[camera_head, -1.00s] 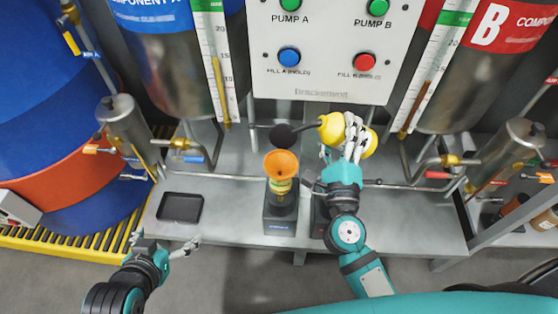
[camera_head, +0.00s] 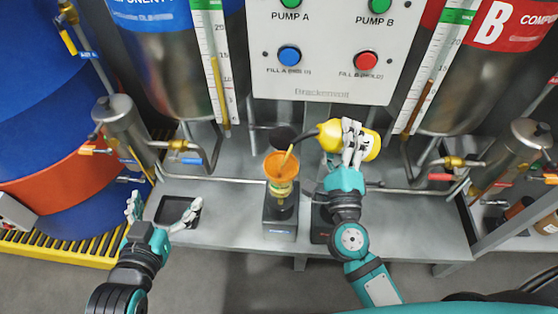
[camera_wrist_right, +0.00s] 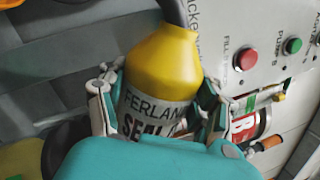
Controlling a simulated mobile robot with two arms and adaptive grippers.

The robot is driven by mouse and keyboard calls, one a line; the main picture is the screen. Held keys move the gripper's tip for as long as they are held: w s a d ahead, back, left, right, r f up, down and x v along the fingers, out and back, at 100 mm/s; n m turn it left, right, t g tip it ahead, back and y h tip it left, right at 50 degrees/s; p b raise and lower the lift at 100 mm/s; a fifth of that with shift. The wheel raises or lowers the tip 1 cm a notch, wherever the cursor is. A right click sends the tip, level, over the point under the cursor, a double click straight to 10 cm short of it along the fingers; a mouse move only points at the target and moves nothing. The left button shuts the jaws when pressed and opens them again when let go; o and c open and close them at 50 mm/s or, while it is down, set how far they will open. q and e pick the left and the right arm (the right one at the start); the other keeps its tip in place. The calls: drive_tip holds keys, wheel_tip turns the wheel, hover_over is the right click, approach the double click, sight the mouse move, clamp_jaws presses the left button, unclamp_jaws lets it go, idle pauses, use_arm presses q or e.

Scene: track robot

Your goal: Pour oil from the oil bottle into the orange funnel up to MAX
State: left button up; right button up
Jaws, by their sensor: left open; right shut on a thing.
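The yellow oil bottle (camera_head: 368,146) lies tipped on its side with its dark spout (camera_head: 309,134) pointing left. My right gripper (camera_head: 352,138) is shut around it; the right wrist view shows the fingers on both sides of the bottle (camera_wrist_right: 165,65). A thin golden stream (camera_head: 288,156) runs from the spout end down into the orange funnel (camera_head: 277,169). The funnel sits on a small vessel (camera_head: 281,187) with a yellow-green band, on a dark block (camera_head: 280,213). The MAX mark and oil level cannot be read. My left gripper (camera_head: 164,207) is open and empty near the black tray (camera_head: 172,217).
The grey bench (camera_head: 230,205) is clear between the tray and the dark block. A second dark block (camera_head: 320,222) stands partly behind my right arm. A pump control panel (camera_head: 325,85) hangs behind. Pipes and valves (camera_head: 195,160) run along the back.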

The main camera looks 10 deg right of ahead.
use_arm(q)
drive_tip(key=shift+s+a+f+g, duration=0.1)
drive_tip(key=shift+s+f+g, duration=0.15)
drive_tip(key=shift+f, duration=0.2)
use_arm(e)
drive_tip(key=shift+n, duration=0.3)
